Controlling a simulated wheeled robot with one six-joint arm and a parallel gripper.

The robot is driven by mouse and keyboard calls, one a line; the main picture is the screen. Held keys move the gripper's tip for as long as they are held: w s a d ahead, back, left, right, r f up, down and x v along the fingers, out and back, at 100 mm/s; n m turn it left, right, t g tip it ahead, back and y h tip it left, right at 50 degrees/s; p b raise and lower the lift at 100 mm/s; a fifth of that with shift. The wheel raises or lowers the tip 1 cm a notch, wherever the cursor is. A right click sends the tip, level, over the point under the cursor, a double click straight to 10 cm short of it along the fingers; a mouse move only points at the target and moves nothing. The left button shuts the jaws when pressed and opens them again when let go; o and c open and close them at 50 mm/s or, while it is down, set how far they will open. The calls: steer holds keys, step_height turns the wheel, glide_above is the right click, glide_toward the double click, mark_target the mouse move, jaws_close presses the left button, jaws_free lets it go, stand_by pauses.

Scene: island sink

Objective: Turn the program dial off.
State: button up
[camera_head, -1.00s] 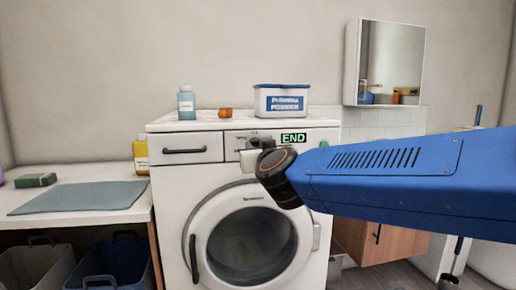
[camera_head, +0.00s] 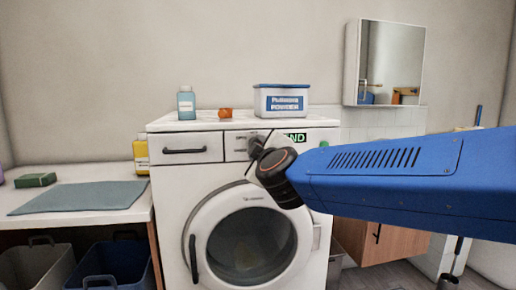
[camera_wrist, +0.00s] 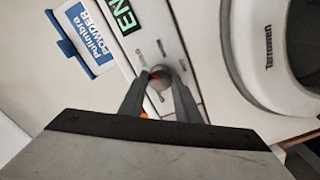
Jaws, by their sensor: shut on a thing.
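The washing machine (camera_head: 172,210) stands ahead with its round door shut. My gripper (camera_wrist: 160,82) is shut on the dial, one finger on each side. In the head view my gripper (camera_head: 257,146) is at the panel, left of the display, and the dial cannot be made out.
On the machine top stand a blue bottle (camera_head: 186,103), a small orange item (camera_head: 225,113) and a powder box (camera_head: 281,100). A detergent drawer (camera_head: 186,150) is left of the dial. A counter with a grey-blue mat (camera_head: 82,197) is at left, a mirror cabinet (camera_head: 390,62) at right.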

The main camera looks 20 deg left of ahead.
steer(key=n, duration=1.1)
steer(key=shift+f, duration=0.15)
steer(key=shift+n, duration=0.4)
steer(key=o, duration=1.1)
steer(key=shift+c, duration=0.2)
